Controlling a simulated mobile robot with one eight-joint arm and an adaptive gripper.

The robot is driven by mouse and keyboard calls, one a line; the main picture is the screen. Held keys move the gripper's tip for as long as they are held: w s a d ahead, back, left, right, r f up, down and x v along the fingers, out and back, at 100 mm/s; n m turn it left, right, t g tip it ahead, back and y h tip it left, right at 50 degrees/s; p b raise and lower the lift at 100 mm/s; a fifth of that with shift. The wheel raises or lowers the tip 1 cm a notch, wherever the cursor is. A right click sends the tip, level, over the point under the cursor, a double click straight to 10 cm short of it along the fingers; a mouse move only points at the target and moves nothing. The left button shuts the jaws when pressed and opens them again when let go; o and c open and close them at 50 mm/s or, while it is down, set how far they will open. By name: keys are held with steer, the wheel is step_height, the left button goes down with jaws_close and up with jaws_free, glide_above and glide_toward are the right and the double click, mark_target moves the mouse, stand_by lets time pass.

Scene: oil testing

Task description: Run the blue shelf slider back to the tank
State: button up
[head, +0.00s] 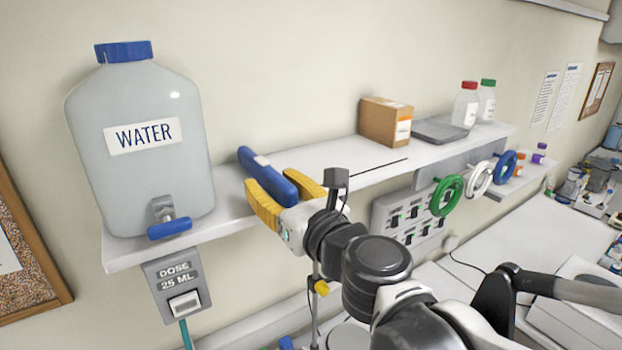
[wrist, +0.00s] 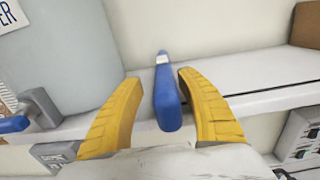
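The blue slider (head: 268,178) is a long rounded block with a small pale mark, on the white shelf just right of the water tank (head: 140,165). My gripper (head: 283,188) has yellow fingers and is at the slider. In the wrist view the slider (wrist: 167,98) stands between the open fingers (wrist: 157,80). There is a clear gap on its left; the right finger is very close, and I cannot tell if it touches. The tank (wrist: 60,60) is beyond the left finger in that view. A thin dark slot (head: 380,164) runs along the shelf to the right.
A blue tap (head: 170,228) juts from the tank's front, above a dose box (head: 178,285). A cardboard box (head: 385,122), grey tray (head: 440,130) and capped bottles (head: 465,105) stand farther right on the shelf. Green, white and blue handwheels (head: 447,196) are below. The shelf between slider and cardboard box is mostly clear.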

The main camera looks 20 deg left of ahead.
steer(key=shift+d, duration=0.3)
steer(key=v, duration=1.1)
steer(key=shift+s, duration=0.3)
steer(key=shift+d, duration=0.1)
